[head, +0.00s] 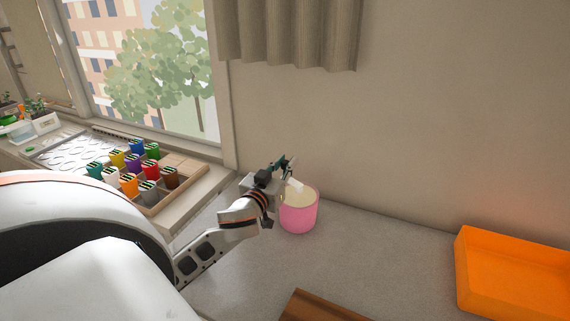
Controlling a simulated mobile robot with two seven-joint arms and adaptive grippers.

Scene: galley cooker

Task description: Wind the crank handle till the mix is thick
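A pink pot (298,216) stands upright on the grey counter, below the wall beside the window. A pale cream mix (299,198) shows inside it; how thick it is cannot be told. My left gripper (286,166) is over the back left of the pot's rim. Its dark fingers are small and overlap each other, so whether they are open, shut or holding something is unclear. A small pale piece shows just below the fingers, at the pot's mouth. I cannot make out a crank handle. My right gripper is out of view.
An orange tray (484,284) lies at the right. A brown wooden board edge (324,308) shows at the bottom. Several coloured pots stand in a wooden tray (206,182) by the window. The counter (385,255) between pot and orange tray is clear.

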